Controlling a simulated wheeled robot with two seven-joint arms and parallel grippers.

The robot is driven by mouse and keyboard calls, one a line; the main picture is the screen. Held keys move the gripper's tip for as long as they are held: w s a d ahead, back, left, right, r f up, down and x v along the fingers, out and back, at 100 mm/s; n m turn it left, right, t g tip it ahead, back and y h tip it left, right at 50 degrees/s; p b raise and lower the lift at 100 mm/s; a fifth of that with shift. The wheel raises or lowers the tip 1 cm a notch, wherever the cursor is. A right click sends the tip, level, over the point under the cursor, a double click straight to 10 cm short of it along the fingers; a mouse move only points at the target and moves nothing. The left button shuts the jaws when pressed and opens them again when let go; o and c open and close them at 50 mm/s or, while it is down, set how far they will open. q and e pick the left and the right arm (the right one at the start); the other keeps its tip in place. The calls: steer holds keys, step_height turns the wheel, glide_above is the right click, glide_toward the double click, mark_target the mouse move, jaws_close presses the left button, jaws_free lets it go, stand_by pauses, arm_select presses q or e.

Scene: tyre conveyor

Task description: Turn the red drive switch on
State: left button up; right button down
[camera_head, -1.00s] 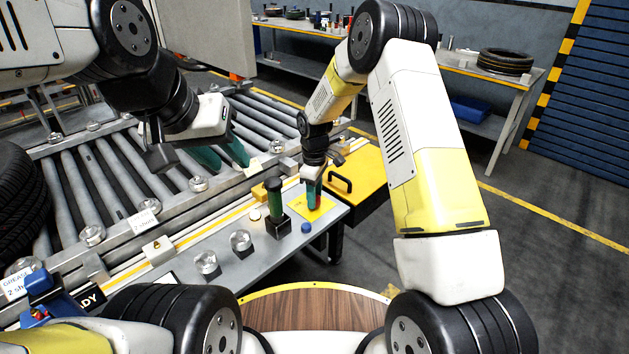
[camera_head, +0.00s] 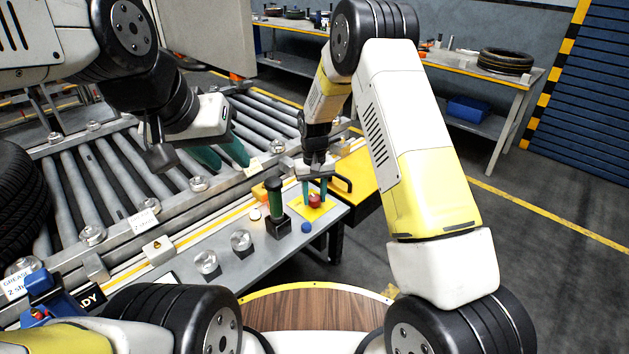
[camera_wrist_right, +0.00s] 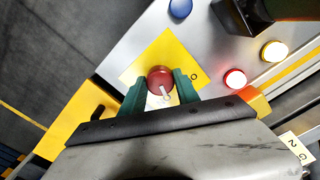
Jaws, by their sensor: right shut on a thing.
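The red drive switch (camera_head: 314,198) is a round red knob on a yellow plate (camera_head: 300,211) at the near right of the grey control panel. In the right wrist view the knob (camera_wrist_right: 160,78) has a white mark pointing to the lower right, and a "0" is printed on the plate to its right. My right gripper (camera_head: 314,204) is down over the switch, with one green finger on each side, shut on the knob. My left gripper (camera_head: 225,161) is open and empty above the conveyor rollers, away from the switch.
A green post (camera_head: 275,197) stands just left of the switch, and a blue button (camera_head: 306,228) sits in front. A yellow box with a black handle (camera_head: 359,176) is behind right. A lit red lamp (camera_wrist_right: 234,79) and a lit warm-white lamp (camera_wrist_right: 273,51) show beside the panel edge.

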mark_target(314, 197)
steer(key=m, duration=0.5)
stand_by(0.6)
steer(key=c, duration=0.9)
jaws_free()
steer(key=shift+r, duration=3.95)
